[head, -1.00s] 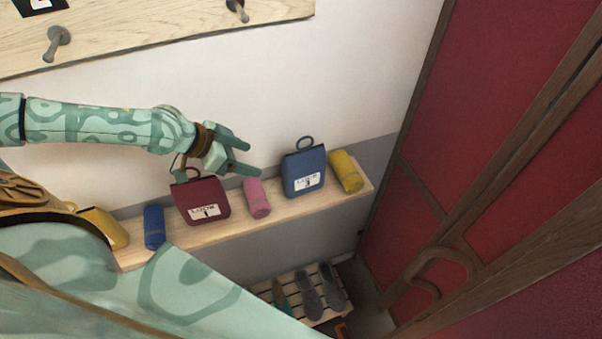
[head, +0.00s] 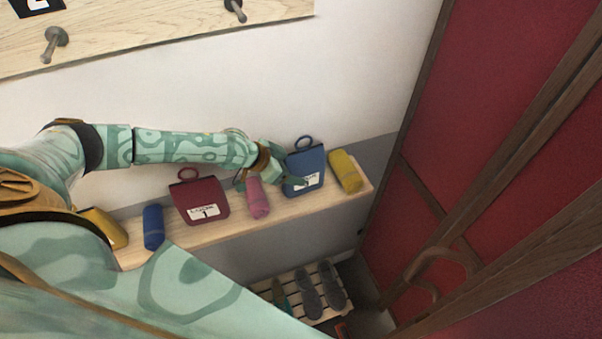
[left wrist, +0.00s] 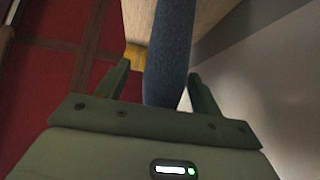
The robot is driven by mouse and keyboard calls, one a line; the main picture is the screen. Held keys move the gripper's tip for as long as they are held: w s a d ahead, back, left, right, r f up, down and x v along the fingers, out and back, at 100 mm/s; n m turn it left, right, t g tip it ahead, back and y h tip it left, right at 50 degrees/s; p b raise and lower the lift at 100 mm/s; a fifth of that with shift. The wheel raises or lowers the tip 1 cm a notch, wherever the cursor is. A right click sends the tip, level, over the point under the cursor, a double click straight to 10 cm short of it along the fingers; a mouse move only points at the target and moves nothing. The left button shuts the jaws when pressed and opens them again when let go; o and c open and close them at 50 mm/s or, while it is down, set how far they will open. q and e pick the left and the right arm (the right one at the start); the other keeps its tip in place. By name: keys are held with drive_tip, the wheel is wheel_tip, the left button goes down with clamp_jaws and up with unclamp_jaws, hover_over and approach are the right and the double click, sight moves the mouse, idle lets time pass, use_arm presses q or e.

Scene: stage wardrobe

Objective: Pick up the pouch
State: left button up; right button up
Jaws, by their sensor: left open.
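A blue pouch (head: 304,172) with a white label and a ring on top stands on the wooden shelf (head: 235,226). A dark red pouch (head: 200,201) with a similar label and ring stands further left on it. My left gripper (head: 294,166) is at the left side of the blue pouch, its fingers overlapping it in the head view. In the left wrist view the blue pouch (left wrist: 168,50) lies between the open fingers (left wrist: 158,74), seen edge-on. I cannot tell whether either finger touches it. My right gripper is not in view.
A pink roll (head: 257,198) stands just left of the blue pouch, close under my gripper. A yellow roll (head: 346,171) stands to its right. A blue roll (head: 154,227) is further left. A red-panelled wooden door (head: 490,120) is at right, and a shoe rack (head: 298,300) stands below.

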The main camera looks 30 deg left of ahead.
use_arm(q)
drive_tip(key=shift+s, duration=0.1)
drive_tip(key=c, duration=1.1)
drive_tip(key=shift+c, duration=0.2)
